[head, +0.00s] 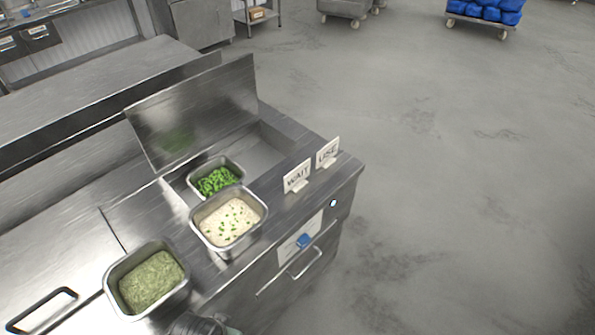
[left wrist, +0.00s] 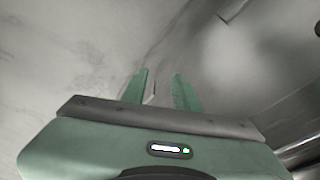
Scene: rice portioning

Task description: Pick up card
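Two white cards stand in small holders on the steel counter's right end. One card reads WAIT (head: 297,176) and the other, farther right, reads USE (head: 327,152). In the left wrist view my left gripper (left wrist: 161,88) has its two green fingers apart. A thin pale edge shows between them; I cannot tell what it is, and no card is clearly held. In the head view a grey-green part of my arm shows at the bottom edge, short of the cards. My right gripper is not in view.
A steel pan of rice with green bits (head: 229,222), a pan of green peas (head: 216,181) and a pan of green mash (head: 151,283) are on the counter. A raised steel lid (head: 195,110) stands behind. Open floor lies right.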

